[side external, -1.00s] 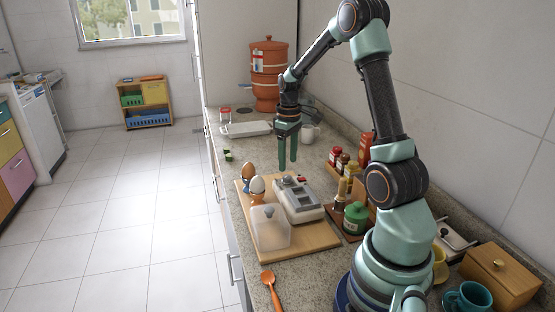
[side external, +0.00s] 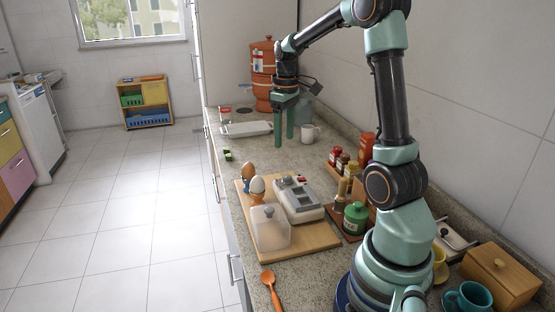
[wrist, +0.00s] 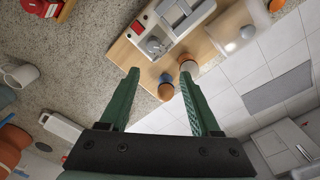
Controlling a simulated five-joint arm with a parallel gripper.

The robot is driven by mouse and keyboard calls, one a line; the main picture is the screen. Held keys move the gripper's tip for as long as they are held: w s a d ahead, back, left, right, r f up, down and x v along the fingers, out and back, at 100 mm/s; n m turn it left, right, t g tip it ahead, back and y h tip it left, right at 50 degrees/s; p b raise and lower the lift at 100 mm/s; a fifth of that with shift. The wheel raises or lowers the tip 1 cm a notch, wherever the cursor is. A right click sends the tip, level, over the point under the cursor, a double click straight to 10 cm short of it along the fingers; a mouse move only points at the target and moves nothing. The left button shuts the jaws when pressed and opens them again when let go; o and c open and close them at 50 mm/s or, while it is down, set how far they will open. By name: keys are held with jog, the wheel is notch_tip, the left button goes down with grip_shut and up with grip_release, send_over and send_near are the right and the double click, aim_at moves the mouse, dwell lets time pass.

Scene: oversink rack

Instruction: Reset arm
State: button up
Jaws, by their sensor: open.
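My gripper (side external: 284,131) is open and empty, raised above the counter at the far side of the wooden board. Its two green fingers (wrist: 157,98) stand apart in the wrist view with nothing between them but the view of the board's edge and eggs beyond. My arm arches over the counter from its base at the front right.
The wooden board (side external: 306,240) holds a grey-white device (side external: 298,200), two eggs in cups (side external: 257,187) and a clear container (side external: 270,232). Condiment bottles (side external: 355,215) stand to the right. A white mug (side external: 309,134), white tray (side external: 246,129) and terracotta water filter (side external: 264,85) stand behind.

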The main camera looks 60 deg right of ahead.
jog(key=s+a+r+t, duration=0.2)
jog(key=a, duration=1)
jog(key=s+a+r+t, duration=0.3)
jog(key=a, duration=0.9)
jog(key=shift+a+r+n, duration=0.15)
jog(key=shift+a+n, duration=0.15)
jog(key=shift+n, duration=0.1)
